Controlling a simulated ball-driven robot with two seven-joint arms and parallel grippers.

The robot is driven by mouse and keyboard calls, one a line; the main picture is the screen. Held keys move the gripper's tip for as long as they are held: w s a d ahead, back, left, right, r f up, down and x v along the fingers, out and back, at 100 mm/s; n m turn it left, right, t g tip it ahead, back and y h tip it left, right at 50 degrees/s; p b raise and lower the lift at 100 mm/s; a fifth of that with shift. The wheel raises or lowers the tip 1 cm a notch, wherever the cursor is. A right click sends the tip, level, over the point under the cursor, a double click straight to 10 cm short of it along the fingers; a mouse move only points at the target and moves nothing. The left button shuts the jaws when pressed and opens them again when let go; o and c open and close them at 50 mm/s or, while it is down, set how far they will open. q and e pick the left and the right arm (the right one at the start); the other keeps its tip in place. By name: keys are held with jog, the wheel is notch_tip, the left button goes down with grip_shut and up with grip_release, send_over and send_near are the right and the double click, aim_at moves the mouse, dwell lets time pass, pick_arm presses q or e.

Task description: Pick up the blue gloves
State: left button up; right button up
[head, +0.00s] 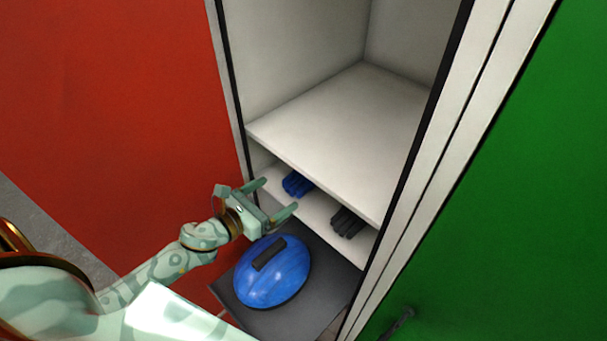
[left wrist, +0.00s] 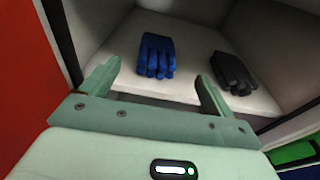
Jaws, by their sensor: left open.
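The blue gloves (head: 297,184) lie on the lower shelf of the open cabinet, partly hidden under the shelf above. They also show in the left wrist view (left wrist: 157,56), lying flat between and beyond my fingers. My left gripper (head: 281,197) is open and empty at the cabinet's opening, a little short of the gloves. Its two fingers also show in the left wrist view (left wrist: 158,84). My right gripper is not in view.
Black gloves (head: 347,222) lie on the same shelf, to the right. The upper shelf (head: 340,130) is bare and overhangs the gloves. A blue helmet (head: 272,271) rests on a dark surface (head: 325,290) below. A red panel (head: 120,120) and a green panel (head: 510,200) flank the cabinet.

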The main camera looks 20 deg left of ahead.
aim_at(298, 180)
pick_arm(q)
jog(key=x, duration=0.4)
jog(key=shift+w, duration=0.1)
jog(key=x, duration=0.2)
jog(key=p+x, duration=0.1)
jog(key=x, duration=0.2)
jog(key=shift+a+f, duration=0.1)
jog(key=shift+f, duration=0.1)
jog(key=shift+s, duration=0.2)
jog(key=shift+c, duration=0.9)
jog(key=c, duration=1)
